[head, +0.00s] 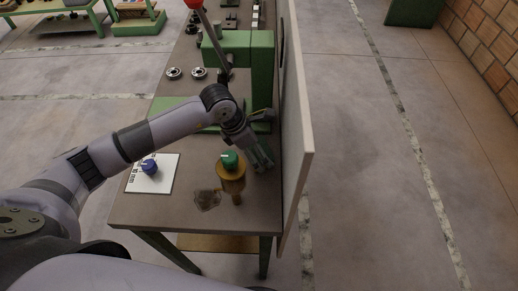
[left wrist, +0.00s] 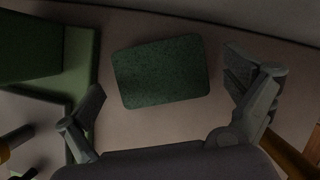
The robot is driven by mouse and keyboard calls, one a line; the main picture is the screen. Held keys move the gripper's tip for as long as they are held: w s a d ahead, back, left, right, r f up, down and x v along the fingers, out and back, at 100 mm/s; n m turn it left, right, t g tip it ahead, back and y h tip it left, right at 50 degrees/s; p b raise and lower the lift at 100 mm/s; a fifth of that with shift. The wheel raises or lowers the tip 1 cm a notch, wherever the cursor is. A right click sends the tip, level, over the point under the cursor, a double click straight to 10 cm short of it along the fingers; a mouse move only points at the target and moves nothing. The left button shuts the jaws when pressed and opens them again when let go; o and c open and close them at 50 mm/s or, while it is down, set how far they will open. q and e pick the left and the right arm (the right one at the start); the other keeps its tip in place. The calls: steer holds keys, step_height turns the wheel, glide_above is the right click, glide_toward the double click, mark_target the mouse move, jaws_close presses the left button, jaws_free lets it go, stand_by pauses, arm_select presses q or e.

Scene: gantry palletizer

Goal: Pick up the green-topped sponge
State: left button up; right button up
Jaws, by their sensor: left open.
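The green-topped sponge (left wrist: 160,72) shows in the left wrist view as a dark green, speckled, rounded rectangle lying flat on the bench. My left gripper (left wrist: 165,88) is open, with one finger to each side of the sponge and a gap between each finger and it. In the head view my left gripper (head: 262,158) points down over the bench near its right edge, just behind the green-capped amber container. I cannot make out the sponge there; the gripper seems to hide it. My right gripper is not in view.
The amber container with a green cap (head: 230,160) stands close to my left gripper. A blue-topped item (head: 149,166) sits on a white sheet (head: 165,181). A brown patch (head: 206,200) marks the bench (head: 150,215). A green machine (head: 262,65) stands behind; a pale upright panel (head: 295,130) borders the right.

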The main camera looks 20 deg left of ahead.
arm_select(q)
steer(key=shift+d+f, duration=0.1)
steer(key=shift+f, duration=0.2)
steer(key=shift+c, duration=0.4)
steer(key=c, duration=0.7)
steer(key=shift+w+r, duration=0.1)
steer(key=shift+c, duration=0.2)
step_height(320, 180, up, 20)
steer(key=b, duration=0.4)
steer(key=shift+b, duration=0.35)
